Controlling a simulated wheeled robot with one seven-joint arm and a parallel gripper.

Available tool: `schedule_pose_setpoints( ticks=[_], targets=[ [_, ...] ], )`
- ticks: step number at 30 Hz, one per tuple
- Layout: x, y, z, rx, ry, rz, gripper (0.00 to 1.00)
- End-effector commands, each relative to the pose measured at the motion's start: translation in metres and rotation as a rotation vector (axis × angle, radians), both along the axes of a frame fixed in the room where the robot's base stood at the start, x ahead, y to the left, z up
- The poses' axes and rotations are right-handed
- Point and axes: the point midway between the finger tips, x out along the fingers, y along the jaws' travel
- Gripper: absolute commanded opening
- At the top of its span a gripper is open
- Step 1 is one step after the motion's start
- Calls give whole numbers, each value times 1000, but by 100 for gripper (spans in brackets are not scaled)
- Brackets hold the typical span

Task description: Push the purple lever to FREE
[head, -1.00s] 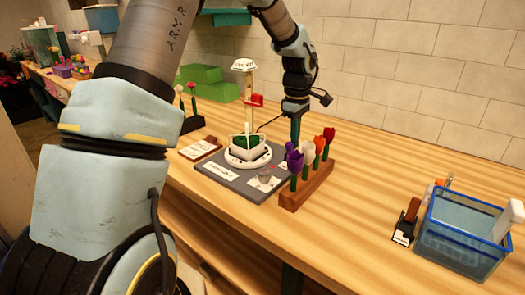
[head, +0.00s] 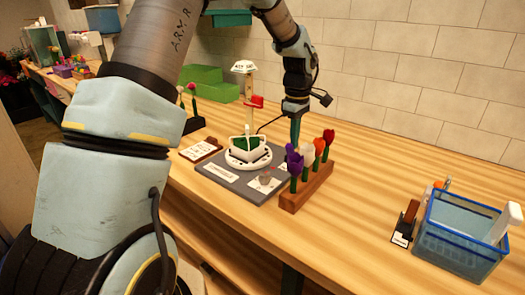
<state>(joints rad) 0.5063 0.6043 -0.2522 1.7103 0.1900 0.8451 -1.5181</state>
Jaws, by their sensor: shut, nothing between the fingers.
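A grey base plate (head: 225,184) on the wooden table carries a white round stand with a white-rimmed green pot (head: 247,154). A post with a red flag-like piece (head: 255,101) rises behind the pot. A small grey-pink piece (head: 265,176) sits on a white label at the plate's front right. I cannot make out a purple lever or the word FREE at this size. My gripper (head: 296,142) is shut and empty, pointing down, just right of the pot and behind the tulips. Its tips are partly hidden by the tulips.
A wooden block (head: 305,190) with purple, white, orange and red tulips stands close in front of my gripper. A clipboard-like card (head: 199,149) lies left of the plate. A blue basket (head: 458,240) stands at the right. The table between block and basket is mostly clear.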

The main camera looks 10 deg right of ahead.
Motion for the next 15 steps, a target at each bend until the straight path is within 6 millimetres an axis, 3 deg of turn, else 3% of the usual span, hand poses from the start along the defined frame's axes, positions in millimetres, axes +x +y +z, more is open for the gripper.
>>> schedule_pose_setpoints(
  ticks=[1,15],
  targets=[
    [-2,6,0,17,11,3,0],
    [-2,3,33,9,6,0,0]
  ],
)
